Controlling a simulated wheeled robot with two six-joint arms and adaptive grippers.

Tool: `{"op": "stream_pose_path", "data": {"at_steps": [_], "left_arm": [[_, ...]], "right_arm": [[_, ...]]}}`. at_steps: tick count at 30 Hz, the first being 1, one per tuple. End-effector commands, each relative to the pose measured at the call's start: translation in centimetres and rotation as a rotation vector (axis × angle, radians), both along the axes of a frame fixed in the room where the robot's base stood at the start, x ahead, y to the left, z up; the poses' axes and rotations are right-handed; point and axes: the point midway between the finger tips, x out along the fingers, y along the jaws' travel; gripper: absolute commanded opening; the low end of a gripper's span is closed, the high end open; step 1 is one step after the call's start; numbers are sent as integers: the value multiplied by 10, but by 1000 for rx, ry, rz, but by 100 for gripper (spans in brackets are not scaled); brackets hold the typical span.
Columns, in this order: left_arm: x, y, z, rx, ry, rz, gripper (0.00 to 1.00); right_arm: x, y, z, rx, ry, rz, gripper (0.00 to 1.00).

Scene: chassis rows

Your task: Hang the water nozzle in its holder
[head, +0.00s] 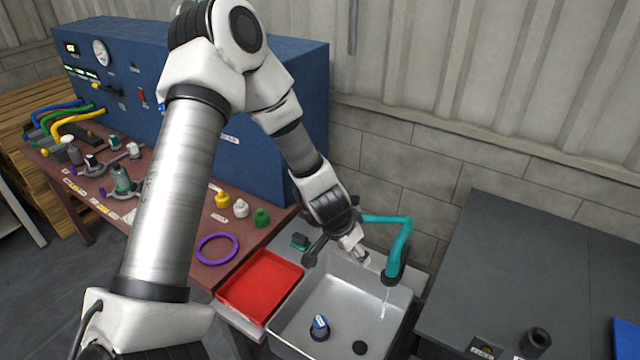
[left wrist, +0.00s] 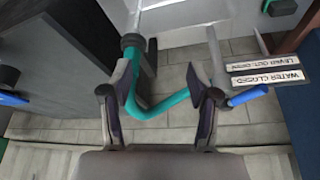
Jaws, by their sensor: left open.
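The water nozzle is a teal bent tube (head: 402,240) with a dark end over the right side of the sink (head: 288,335). A thin pale streak, like water, drops below its end. My left gripper (head: 358,246) is at the back of the sink, left of the tube. In the left wrist view the teal tube (left wrist: 160,108) shows between the spread fingers of my left gripper (left wrist: 162,88), bending up to a dark end at left. Whether the fingers touch it cannot be told. I cannot clearly identify the holder. My right gripper is not in view.
A blue lever (left wrist: 248,95) sits beside labels (left wrist: 268,77) reading WATER CLOSED and LEVER OUT: OPEN. A red tray (head: 262,285) is left of the sink. A blue-and-white item (head: 319,326) is in the sink. A dark bench (head: 545,265) stands at right, with a black cylinder (head: 536,340).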

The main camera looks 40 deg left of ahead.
Motion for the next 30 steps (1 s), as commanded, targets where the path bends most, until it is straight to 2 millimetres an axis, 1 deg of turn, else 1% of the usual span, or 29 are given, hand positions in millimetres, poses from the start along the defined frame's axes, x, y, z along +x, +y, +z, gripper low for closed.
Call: {"op": "stream_pose_path", "data": {"at_steps": [1,3,6,12,13,15,16,18,22,30], "left_arm": [[-11,5,8,-8,2,4,60],[-23,14,10,-9,1,5,60],[-38,24,13,-8,1,5,60],[-63,39,16,-6,1,5,60],[-64,35,9,-1,1,-3,60],[-69,24,5,2,1,-8,60],[-71,27,12,-2,0,0,60],[-76,30,13,-3,-1,3,60],[-80,33,12,-1,0,1,60],[-80,33,11,0,0,-1,60]], "right_arm": [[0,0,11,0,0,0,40],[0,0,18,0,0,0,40],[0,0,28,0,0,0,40],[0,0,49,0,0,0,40],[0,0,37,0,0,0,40],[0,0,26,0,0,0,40],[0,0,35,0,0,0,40],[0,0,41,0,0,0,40],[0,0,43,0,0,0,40],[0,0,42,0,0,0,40]]}}
